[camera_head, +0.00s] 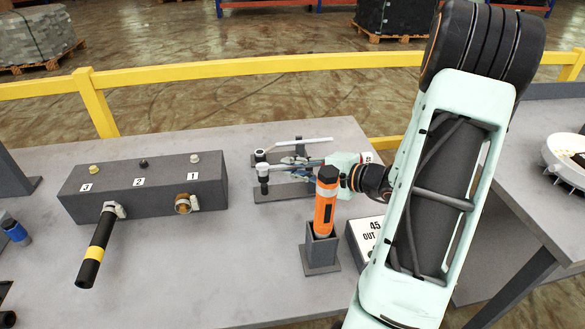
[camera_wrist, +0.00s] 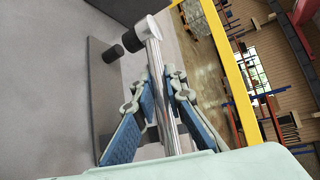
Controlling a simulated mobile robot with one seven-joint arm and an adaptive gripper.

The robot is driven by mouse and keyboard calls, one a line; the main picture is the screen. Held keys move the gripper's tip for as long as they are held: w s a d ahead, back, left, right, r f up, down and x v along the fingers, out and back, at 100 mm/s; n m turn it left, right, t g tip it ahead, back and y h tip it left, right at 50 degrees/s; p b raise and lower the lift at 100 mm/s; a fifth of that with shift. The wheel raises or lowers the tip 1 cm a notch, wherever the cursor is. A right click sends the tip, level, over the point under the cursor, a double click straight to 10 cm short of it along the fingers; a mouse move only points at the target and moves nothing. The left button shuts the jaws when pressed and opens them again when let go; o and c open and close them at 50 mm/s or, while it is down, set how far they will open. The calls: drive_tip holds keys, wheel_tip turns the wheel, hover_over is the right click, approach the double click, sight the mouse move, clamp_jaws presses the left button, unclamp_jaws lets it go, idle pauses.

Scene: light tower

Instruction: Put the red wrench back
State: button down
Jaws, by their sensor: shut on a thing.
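My gripper (camera_head: 302,168) is shut on a wrench (camera_head: 282,166) at the back of the table. In the wrist view the blue-padded fingers (camera_wrist: 158,85) clasp its bare metal shaft (camera_wrist: 168,100). The wrench has a pale head with a black socket (camera_wrist: 134,43) at its far end. Its handle is hidden by the gripper, so I cannot tell its colour. The socket end is over or beside a dark grey tool stand (camera_head: 285,193); whether it touches is unclear. A dark peg (camera_wrist: 112,53) rises from the stand beside the socket.
Another wrench (camera_head: 306,143) lies on a holder just behind. An orange-and-black tool (camera_head: 325,200) stands in a grey holder (camera_head: 320,254) close in front of my gripper. A numbered grey box (camera_head: 140,185) is at left, with a black handle (camera_head: 97,247) protruding.

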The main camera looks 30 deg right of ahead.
idle(0.4)
drive_tip(key=shift+f+b, duration=1.5)
drive_tip(key=shift+b, duration=0.5)
drive_tip(key=c, duration=1.9)
unclamp_jaws()
drive_tip(key=shift+f, duration=0.1)
drive_tip(key=shift+s, duration=0.1)
drive_tip(key=v, duration=1.2)
drive_tip(key=shift+a, duration=0.1)
